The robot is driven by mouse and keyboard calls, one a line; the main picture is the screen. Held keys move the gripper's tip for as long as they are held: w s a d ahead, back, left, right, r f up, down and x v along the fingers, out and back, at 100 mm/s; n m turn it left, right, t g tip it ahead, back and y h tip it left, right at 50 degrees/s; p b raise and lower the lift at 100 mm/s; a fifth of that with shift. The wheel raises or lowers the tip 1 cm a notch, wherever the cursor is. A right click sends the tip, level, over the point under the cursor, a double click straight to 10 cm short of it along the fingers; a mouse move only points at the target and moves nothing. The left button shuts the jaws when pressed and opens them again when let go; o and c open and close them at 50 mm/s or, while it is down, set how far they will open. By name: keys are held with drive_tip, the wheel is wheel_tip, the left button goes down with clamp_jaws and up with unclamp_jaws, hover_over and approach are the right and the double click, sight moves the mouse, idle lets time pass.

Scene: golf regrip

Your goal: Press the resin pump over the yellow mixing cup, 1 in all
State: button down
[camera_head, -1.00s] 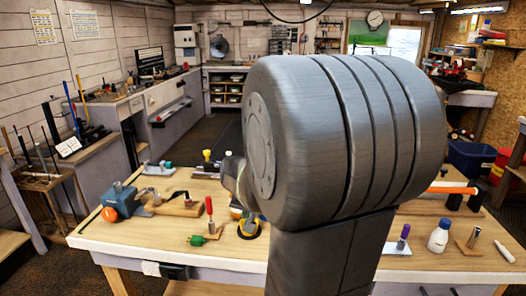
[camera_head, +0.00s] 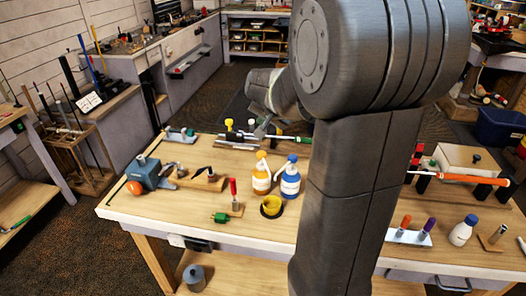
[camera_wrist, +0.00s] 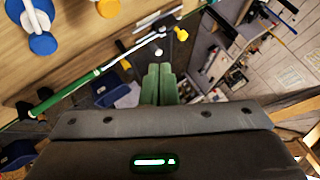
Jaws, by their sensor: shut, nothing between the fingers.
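The yellow mixing cup (camera_head: 271,206) stands on a dark round base near the front of the workbench. Just behind it are two pump bottles: an amber one with a yellow pump head (camera_head: 261,175) and a white-labelled one with a blue pump head (camera_head: 290,178). I cannot read which holds resin. The yellow-headed bottle is nearer the cup's line. My gripper (camera_head: 262,128) is over the back of the bench, behind and above the bottles, partly hidden by my own arm. In the wrist view its green fingers (camera_wrist: 158,84) are together, with nothing between them.
A club with a green grip (camera_head: 290,138) lies in a clamp at the bench's back. A blue vise (camera_head: 150,172), a wooden block (camera_head: 205,180) and a red-handled tool (camera_head: 234,195) stand left of the cup. A white bottle (camera_head: 463,231) stands far right.

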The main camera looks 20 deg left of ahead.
sight(261, 152)
wheel_tip(261, 152, down, 9)
drive_tip(key=b, duration=0.6)
drive_tip(key=shift+b, duration=0.4)
idle(1.6)
drive_tip(key=shift+f+b, duration=0.3)
drive_tip(key=shift+b, duration=0.1)
drive_tip(key=shift+f+b, duration=0.85)
drive_tip(key=shift+f, duration=0.2)
idle(1.0)
drive_tip(key=shift+r, duration=0.1)
drive_tip(key=shift+r+p, duration=1.05)
drive_tip(key=shift+r, duration=0.25)
drive_tip(key=shift+r, duration=0.1)
